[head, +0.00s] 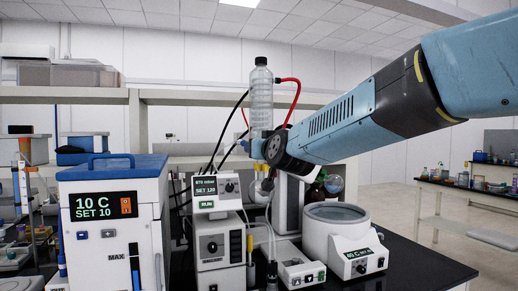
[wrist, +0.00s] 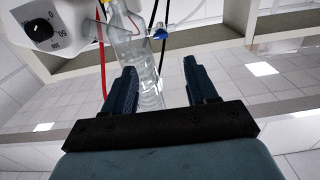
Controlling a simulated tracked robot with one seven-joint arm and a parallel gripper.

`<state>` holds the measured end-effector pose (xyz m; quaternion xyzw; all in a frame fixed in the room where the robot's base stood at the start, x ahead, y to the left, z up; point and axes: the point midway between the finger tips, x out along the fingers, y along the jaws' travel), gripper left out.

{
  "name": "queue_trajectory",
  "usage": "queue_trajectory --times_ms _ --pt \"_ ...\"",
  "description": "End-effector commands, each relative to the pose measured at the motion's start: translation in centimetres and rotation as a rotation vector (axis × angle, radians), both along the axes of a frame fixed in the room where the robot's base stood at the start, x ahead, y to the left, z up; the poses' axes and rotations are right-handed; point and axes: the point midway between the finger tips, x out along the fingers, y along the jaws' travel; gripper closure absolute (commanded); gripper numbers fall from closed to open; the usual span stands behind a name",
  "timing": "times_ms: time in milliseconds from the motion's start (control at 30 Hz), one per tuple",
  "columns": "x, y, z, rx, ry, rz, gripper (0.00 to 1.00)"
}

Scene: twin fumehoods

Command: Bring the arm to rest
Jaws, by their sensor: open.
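My arm (head: 400,90) reaches in from the upper right of the head view, over the bench, and its dark round joint (head: 277,148) is in front of the equipment. In the wrist view my gripper (wrist: 159,66) is open, its two dark blue fingers well apart. A clear ribbed glass piece (wrist: 148,80) shows between and beyond the fingers; I cannot tell how far away it is. My gripper's fingers cannot be clearly made out in the head view.
Below are a chiller box (head: 113,220), a pump controller (head: 216,193) and a heating bath (head: 340,235) on the black bench. Open floor (head: 460,228) lies to the right.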

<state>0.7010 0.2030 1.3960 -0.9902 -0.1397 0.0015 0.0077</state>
Motion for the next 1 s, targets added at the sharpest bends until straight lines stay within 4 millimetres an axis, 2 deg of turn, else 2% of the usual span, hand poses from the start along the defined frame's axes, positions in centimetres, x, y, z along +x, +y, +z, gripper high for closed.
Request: queue_trajectory --times_ms 167,267,367,567,800,900,1000 --pt "-0.5 -0.6 -0.3 -0.007 0.020 0.000 0.43" --pt "-1.9 -2.2 -1.5 -0.026 0.085 0.003 0.43" --pt "-4.6 -4.7 -3.7 -0.055 0.195 0.002 0.43" --pt "-11.9 -10.5 -9.7 -0.114 0.472 -0.035 0.43" --pt "-22.3 -16.7 -17.0 -0.154 0.809 -0.137 0.43" --pt "-26.1 -18.4 -19.4 -0.161 0.923 -0.183 0.43" --pt "-28.9 -19.5 -21.0 -0.164 1.005 -0.217 0.43"
